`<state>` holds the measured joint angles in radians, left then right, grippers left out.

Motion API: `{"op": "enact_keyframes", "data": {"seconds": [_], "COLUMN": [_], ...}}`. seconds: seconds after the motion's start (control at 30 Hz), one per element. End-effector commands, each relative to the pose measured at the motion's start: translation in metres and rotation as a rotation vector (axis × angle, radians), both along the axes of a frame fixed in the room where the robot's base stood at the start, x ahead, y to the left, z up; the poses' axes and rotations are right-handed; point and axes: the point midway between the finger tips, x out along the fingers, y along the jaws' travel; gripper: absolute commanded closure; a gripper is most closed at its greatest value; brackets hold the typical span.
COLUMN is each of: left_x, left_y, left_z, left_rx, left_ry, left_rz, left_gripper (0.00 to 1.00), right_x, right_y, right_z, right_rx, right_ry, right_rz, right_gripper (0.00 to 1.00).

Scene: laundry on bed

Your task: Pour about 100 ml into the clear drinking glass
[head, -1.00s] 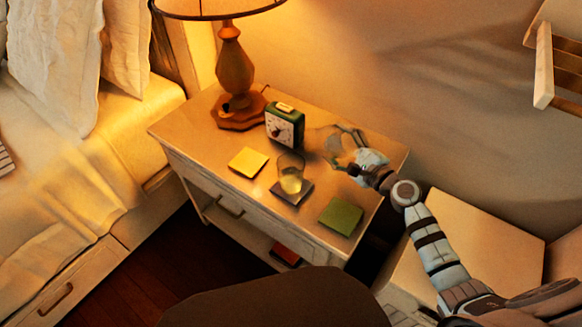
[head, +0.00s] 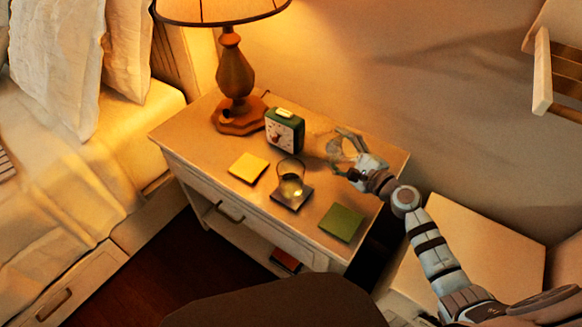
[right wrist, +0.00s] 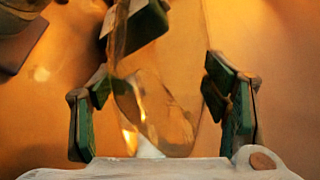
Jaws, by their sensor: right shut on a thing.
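The clear drinking glass (head: 290,178) stands upright on a dark coaster (head: 291,202) on the nightstand. A little pale yellowish liquid shows low in it. My right gripper (head: 346,150) is to the right of the glass, apart from it, and shut on a clear glass vessel (head: 326,141). In the right wrist view the vessel (right wrist: 158,112) sits between my fingers. It is see-through, so its level of liquid and exact tilt are hard to tell. My left gripper is not in view.
A green alarm clock (head: 284,130) stands behind the glass, and a lamp (head: 235,75) at the back left. A yellow coaster (head: 248,167) and a green coaster (head: 341,222) lie on the nightstand (head: 205,150). The bed (head: 75,185) is at the left.

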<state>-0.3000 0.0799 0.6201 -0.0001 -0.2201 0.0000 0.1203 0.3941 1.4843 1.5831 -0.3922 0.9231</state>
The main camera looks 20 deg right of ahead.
Motion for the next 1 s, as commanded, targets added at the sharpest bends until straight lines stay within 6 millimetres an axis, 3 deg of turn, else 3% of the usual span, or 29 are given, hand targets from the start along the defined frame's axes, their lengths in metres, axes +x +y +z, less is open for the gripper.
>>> {"op": "enact_keyframes", "data": {"seconds": [0.77, 0.87, 0.97, 1.0], "left_x": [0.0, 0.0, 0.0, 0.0], "left_y": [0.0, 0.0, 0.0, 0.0], "left_z": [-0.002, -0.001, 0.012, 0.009], "left_rx": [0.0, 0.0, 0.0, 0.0], "left_ry": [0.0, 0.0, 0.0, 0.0], "left_rz": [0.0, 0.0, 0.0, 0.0], "left_gripper": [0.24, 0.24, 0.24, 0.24], "right_x": [0.0, -0.001, -0.003, -0.002], "right_y": [0.001, 0.005, 0.016, 0.014], "right_z": [-0.001, -0.002, 0.009, 0.008], "right_rx": [0.02, 0.116, 0.339, 0.45], "right_ry": [0.003, 0.029, 0.09, 0.12], "right_rz": [0.0, 0.001, 0.004, 0.003], "right_gripper": [0.91, 0.91, 0.91, 0.91]}}
